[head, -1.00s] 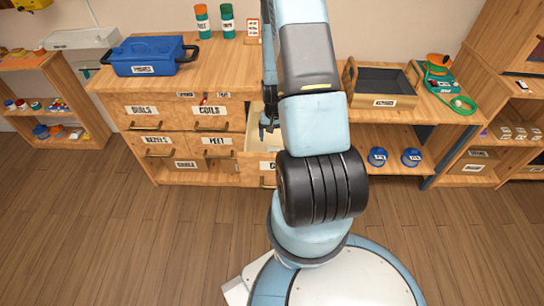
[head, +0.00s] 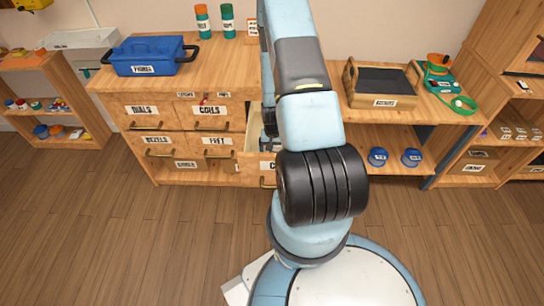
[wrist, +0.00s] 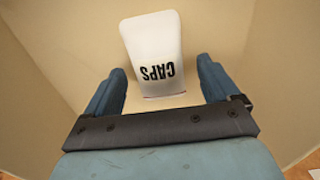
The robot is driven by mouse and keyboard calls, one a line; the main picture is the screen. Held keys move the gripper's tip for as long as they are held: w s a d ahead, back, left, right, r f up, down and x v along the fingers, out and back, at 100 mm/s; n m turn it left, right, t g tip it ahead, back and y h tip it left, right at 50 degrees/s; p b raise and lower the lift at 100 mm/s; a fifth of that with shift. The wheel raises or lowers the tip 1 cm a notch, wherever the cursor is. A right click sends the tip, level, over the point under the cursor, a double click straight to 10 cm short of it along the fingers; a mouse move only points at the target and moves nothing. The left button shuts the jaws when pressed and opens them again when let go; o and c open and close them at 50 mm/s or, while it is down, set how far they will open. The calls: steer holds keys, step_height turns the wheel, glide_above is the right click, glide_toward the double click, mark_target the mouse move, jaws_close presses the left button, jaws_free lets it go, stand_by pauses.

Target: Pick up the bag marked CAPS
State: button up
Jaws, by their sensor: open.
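The white bag marked CAPS (wrist: 152,45) lies in the open drawer, its lettering upside down in the wrist view. My gripper (wrist: 161,66) is open, with one blue finger on each side of the bag's near end. The fingers look apart from the bag; I cannot tell how far they are above the drawer floor. In the head view the open drawer (head: 250,167) is partly hidden behind my arm, and the bag cannot be made out there.
The drawer walls (wrist: 262,60) stand close around my gripper. Closed drawers, such as the one marked COILS (head: 209,110), are to the left. A blue toolbox (head: 145,58) is on the cabinet top, and a dark-lined wooden tray (head: 384,82) stands to the right.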

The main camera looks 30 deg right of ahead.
steer(key=shift+f, duration=0.7)
steer(key=c, duration=1.2)
steer(key=shift+o, duration=0.2)
steer(key=shift+r, duration=0.1)
